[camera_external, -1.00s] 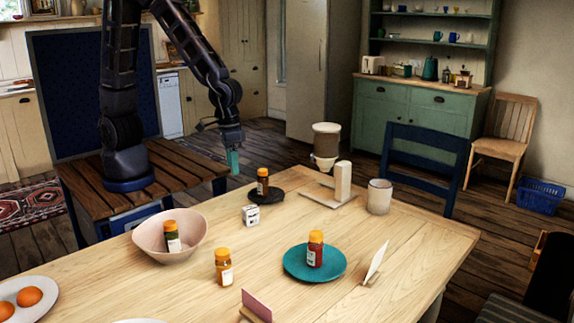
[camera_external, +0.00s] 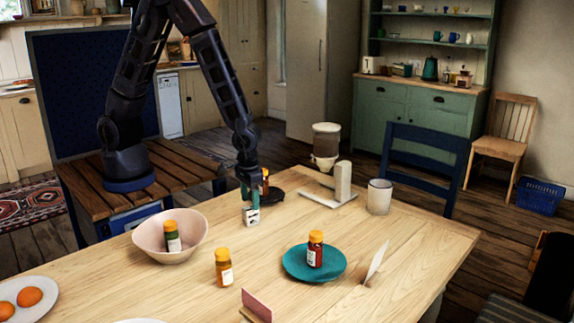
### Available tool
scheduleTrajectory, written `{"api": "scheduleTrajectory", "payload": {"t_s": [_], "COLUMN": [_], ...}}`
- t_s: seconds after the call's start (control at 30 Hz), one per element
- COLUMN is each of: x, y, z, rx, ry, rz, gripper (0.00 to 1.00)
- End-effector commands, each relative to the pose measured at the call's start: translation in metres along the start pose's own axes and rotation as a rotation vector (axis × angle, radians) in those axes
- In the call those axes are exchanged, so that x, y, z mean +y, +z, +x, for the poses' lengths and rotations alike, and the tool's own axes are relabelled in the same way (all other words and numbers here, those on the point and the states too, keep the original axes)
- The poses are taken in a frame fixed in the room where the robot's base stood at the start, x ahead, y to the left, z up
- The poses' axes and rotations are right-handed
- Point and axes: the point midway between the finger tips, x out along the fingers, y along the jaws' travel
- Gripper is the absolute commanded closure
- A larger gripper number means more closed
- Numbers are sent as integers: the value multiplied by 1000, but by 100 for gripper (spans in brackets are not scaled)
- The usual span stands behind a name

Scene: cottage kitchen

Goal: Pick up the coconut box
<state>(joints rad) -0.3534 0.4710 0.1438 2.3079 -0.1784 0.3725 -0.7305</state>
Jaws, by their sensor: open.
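The small white box with dark markings, which I take to be the coconut box (camera_external: 251,218), stands on the wooden table (camera_external: 330,215) near its far left edge. Its print is too small to read. My gripper (camera_external: 250,205) points straight down, with its teal fingers right at the top of the box. The jaws are open. The fingers cover part of the box's upper side, and I cannot tell whether they touch it.
A jar with an orange lid (camera_external: 265,182) on a dark round stand (camera_external: 272,197) is close behind my gripper. A pink bowl (camera_external: 152,237) is left, an orange-lidded jar (camera_external: 223,268) in front, and a teal plate (camera_external: 298,272) with a jar to the right.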

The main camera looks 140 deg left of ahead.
Motion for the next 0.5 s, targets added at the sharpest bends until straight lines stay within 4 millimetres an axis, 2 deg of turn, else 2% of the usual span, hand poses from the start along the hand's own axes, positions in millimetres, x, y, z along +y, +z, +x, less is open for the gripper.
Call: {"api": "scheduleTrajectory", "payload": {"t_s": [0.27, 0.5], "x": [1, 3], "y": [1, 2], "z": [14, 43], "rx": [-1, -2], "ry": [-1, -1], "rz": [1, 1], "gripper": [42, 42]}}
